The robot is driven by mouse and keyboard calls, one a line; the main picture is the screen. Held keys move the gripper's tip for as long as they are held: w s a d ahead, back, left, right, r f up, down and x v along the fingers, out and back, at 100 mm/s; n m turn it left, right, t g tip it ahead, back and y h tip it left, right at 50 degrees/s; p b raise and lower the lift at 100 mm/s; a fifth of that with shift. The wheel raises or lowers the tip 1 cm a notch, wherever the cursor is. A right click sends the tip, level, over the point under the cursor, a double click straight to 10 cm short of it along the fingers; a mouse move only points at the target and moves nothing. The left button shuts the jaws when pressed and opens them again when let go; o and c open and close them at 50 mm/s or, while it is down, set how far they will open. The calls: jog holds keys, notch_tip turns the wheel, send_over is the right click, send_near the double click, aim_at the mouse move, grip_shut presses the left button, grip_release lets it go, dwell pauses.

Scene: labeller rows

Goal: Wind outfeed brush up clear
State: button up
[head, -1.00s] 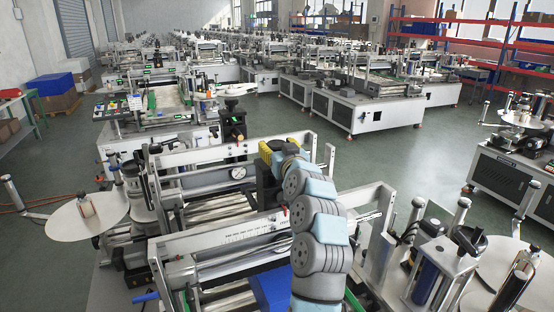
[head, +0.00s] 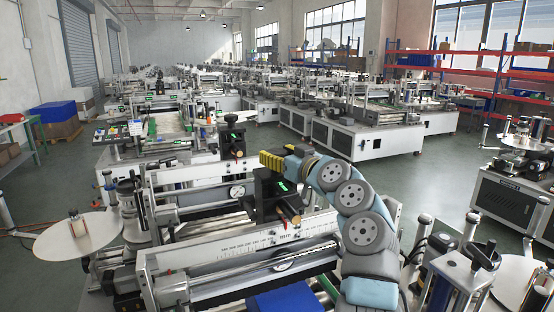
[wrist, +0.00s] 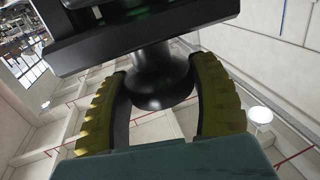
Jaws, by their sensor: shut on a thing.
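My gripper (head: 273,162) is at the top of a black adjuster block with a green display (head: 280,187), on the nearer machine's cross frame. In the wrist view, its two yellow ribbed fingers (wrist: 160,95) close around a black flared knob (wrist: 160,85) below a dark block (wrist: 150,25). In the head view the fingers and block hide the knob. A long roller-like bar (head: 250,265) lies below the scaled beam (head: 245,245). I cannot tell which part is the brush.
A second black adjuster with a green display (head: 232,145) stands just behind. A white reel disc (head: 78,238) is at left, and a blue box (head: 285,300) lies at the front. Upright posts (head: 440,285) crowd the right. Green floor shows between rows.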

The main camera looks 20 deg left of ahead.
jog(key=shift+g, duration=0.3)
dwell(0.5)
jog(key=o, duration=1.2)
jog(key=shift+a, duration=0.1)
jog(key=shift+f+v, duration=0.2)
jog(key=shift+v, duration=5.85)
